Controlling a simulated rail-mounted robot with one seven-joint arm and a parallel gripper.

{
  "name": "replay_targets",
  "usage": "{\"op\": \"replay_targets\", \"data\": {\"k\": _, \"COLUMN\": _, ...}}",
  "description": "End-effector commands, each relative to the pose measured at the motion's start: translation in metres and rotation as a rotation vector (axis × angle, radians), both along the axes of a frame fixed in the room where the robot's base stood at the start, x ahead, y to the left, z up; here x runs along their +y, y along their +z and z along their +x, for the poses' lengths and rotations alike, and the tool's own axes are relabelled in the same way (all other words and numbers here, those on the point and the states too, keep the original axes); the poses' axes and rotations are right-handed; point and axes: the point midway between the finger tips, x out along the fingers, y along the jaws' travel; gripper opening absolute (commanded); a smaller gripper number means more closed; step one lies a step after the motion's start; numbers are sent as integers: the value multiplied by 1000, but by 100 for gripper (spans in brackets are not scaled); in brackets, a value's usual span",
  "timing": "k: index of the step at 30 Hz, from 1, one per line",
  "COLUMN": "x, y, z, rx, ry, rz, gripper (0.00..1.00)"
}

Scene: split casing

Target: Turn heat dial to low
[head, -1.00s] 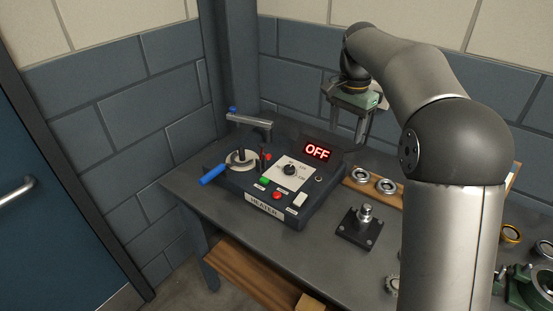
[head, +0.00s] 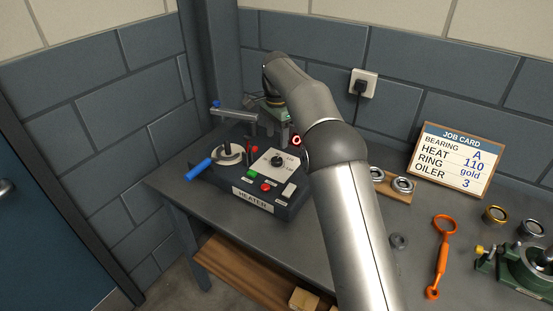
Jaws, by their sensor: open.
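The heater (head: 240,197) is a dark box at the back left of the bench. Its heat dial (head: 277,160) is a small black knob on a white scale plate (head: 268,168); the pointer direction is too small to read. My gripper (head: 270,128) is open and empty, pointing down above the back of the heater, behind the dial and apart from it in the picture. Its fingers are partly hidden by what stands around them.
A blue-handled lever (head: 199,170) and a grey arm (head: 235,113) stand on the heater's left. Green (head: 252,174) and red (head: 265,187) buttons sit before the dial. A job card (head: 455,160) reads HEAT 110. Rings, an orange tool (head: 441,255) and a green fixture (head: 522,268) lie right.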

Motion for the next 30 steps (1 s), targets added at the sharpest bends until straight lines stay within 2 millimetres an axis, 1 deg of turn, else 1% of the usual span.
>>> {"op": "replay_targets", "data": {"k": 1, "x": 0, "y": -12, "z": -1, "rx": 4, "ry": 0, "rz": -1, "gripper": 56}}
{"op": "replay_targets", "data": {"k": 6, "x": 0, "y": -47, "z": -1, "rx": 4, "ry": 0, "rz": -1, "gripper": 56}}
{"op": "replay_targets", "data": {"k": 12, "x": 0, "y": -75, "z": 0, "rx": 1, "ry": 1, "rz": 0, "gripper": 56}}
{"op": "replay_targets", "data": {"k": 15, "x": 0, "y": -83, "z": 0, "rx": 1, "ry": 1, "rz": 1, "gripper": 56}}
{"op": "replay_targets", "data": {"k": 18, "x": 0, "y": -87, "z": 0, "rx": 0, "ry": 1, "rz": 1, "gripper": 56}}
{"op": "replay_targets", "data": {"k": 25, "x": 0, "y": -88, "z": 0, "rx": -1, "ry": 0, "rz": 1, "gripper": 56}}
{"op": "replay_targets", "data": {"k": 26, "x": 0, "y": -87, "z": 0, "rx": -1, "ry": 1, "rz": 1, "gripper": 53}}
{"op": "replay_targets", "data": {"k": 27, "x": 0, "y": -87, "z": 0, "rx": -1, "ry": 0, "rz": 1, "gripper": 42}}
{"op": "replay_targets", "data": {"k": 29, "x": 0, "y": -87, "z": 0, "rx": -1, "ry": 1, "rz": 1, "gripper": 25}}
{"op": "replay_targets", "data": {"k": 30, "x": 0, "y": -87, "z": 0, "rx": -1, "ry": 0, "rz": 1, "gripper": 14}}
